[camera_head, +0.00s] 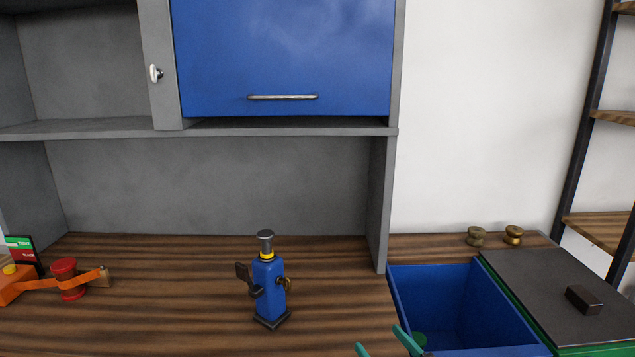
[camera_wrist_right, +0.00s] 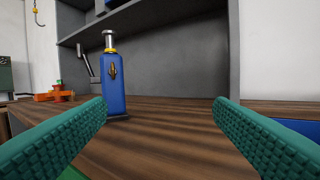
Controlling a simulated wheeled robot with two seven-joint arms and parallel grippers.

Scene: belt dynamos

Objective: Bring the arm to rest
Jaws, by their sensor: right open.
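My right gripper (camera_head: 384,341) shows only by its green fingertips at the bottom edge of the head view, by the near left corner of the blue bin. In the right wrist view its two green textured fingers (camera_wrist_right: 160,103) stand wide apart with nothing between them. A blue bottle-shaped device (camera_head: 269,285) with a yellow collar and grey top stands upright on the wooden worktop (camera_head: 180,300). In the right wrist view the device (camera_wrist_right: 112,82) stands beyond the fingers, left of the middle. My left gripper is in neither view.
An open blue bin (camera_head: 455,290) is at the right, beside a dark-lidded green box (camera_head: 550,285) with a dark block (camera_head: 584,299) on it. Two brass knobs (camera_head: 513,234) sit behind. An orange device with a red drum (camera_head: 66,276) is at left. A grey cabinet (camera_head: 210,185) stands behind.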

